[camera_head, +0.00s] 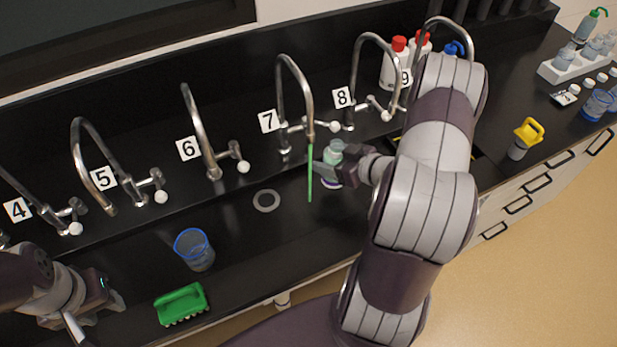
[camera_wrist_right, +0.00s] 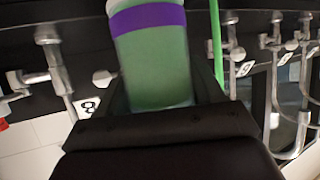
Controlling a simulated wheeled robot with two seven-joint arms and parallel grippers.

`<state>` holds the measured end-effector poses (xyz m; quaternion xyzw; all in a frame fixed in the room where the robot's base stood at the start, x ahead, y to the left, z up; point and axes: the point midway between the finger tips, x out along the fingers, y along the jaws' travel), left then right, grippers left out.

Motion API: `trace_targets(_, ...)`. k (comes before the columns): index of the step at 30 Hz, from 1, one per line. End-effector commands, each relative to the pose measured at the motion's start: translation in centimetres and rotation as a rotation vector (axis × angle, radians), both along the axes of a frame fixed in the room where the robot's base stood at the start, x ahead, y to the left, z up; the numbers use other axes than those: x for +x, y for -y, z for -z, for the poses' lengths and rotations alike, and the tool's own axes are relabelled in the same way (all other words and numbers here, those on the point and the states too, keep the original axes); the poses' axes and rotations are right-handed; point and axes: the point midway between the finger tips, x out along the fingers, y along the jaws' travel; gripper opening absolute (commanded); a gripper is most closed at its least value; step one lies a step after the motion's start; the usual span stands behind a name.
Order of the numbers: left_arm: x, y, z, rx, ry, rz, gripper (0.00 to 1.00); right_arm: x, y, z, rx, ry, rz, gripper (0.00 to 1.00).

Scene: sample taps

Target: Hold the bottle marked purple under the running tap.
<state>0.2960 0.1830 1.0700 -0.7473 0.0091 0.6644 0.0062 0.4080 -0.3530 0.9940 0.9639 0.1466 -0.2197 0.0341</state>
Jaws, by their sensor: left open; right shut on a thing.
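My right gripper (camera_head: 326,170) is shut on a bottle (camera_head: 333,153) with a greenish body. In the right wrist view the bottle (camera_wrist_right: 156,65) shows a purple band, and the fingers lie on both sides of it. A thin green stream (camera_head: 310,172) runs down from tap 7 (camera_head: 295,85). The bottle is just right of the stream in the head view. The stream (camera_wrist_right: 215,40) also shows beside the bottle in the right wrist view, apart from it. The bottle's lower part is partly hidden by my gripper. My left gripper (camera_head: 112,303) is open and empty at the lower left.
Other taps, 4 (camera_head: 60,215), 5 (camera_head: 100,165), 6 (camera_head: 200,130), 8 (camera_head: 375,75) and 9, line the back. Red-capped bottles (camera_head: 395,65) and a yellow-topped item (camera_head: 525,138) are right.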

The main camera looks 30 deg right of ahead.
Motion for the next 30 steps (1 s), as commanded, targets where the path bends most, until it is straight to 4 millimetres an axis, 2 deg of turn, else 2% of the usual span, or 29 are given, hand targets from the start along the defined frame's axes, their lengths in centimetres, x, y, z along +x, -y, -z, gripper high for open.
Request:
trace_targets(1, 0.0, 0.0, -0.8, 0.0, 0.0, 0.0, 0.43, -0.1, 0.7, -0.7, 0.0, 0.0, 0.004, 0.37)
trace_targets(12, 0.0, 0.0, -3.0, 0.0, 0.0, 0.0, 0.43, -0.6, 5.1, -2.5, -0.001, 0.0, 0.002, 0.37)
trace_targets(23, 0.0, 0.0, -3.0, 0.0, 0.0, 0.0, 0.43, -0.6, 5.7, -2.5, 0.0, 0.0, 0.001, 0.37)
trace_targets(26, 0.0, 0.0, -3.0, 0.0, 0.0, 0.0, 0.43, -0.1, 6.4, -3.1, -0.001, 0.002, 0.052, 0.37)
trace_targets(30, 0.0, 0.0, -3.0, 0.0, 0.0, 0.0, 0.43, 1.3, 7.9, -3.8, 0.001, 0.006, 0.232, 0.37)
